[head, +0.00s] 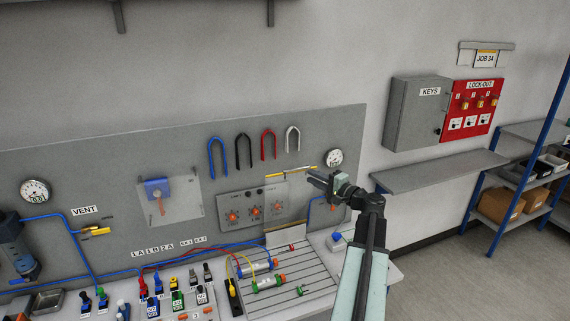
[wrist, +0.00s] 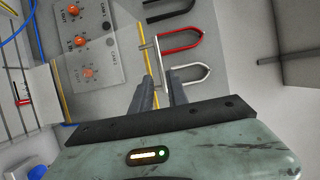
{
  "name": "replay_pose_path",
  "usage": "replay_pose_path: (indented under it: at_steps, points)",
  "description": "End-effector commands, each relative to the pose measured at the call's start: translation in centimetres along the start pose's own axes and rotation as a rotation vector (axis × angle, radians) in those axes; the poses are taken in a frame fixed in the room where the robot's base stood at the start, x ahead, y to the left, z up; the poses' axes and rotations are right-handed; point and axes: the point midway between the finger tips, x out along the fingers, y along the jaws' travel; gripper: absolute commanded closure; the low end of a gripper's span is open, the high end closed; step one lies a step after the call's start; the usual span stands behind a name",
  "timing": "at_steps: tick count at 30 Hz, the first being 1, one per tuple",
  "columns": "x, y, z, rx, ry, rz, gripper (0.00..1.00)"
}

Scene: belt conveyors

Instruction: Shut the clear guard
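The clear guard (head: 283,174) stands raised, about upright, at the back of the slotted plate (head: 300,272). It is a see-through sheet with a yellow strip along its top edge. My gripper (head: 313,178) is at the right end of that edge in the head view. In the wrist view the guard (wrist: 130,85) lies to the left of my gripper (wrist: 160,80). The two fingers are apart, with a thin silvery bar showing in line with the gap. I cannot tell whether they touch the guard.
Cylinders and hoses (head: 262,268) lie on the slotted plate. A panel with orange knobs (head: 253,212) is behind the guard. Several U-shaped hooks (head: 268,143) hang above, and a gauge (head: 334,157) is close to my gripper. A grey shelf (head: 440,171) is at the right.

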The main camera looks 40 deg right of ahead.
Motion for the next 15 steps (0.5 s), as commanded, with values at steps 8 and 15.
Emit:
replay_pose_path:
  at_steps: [8, 15]
  points:
    - [0.7, 0.0, -0.1, 0.0, -0.001, 0.0, 0.8]
    - [5.1, 0.0, -0.1, 0.0, -0.003, 0.0, 0.8]
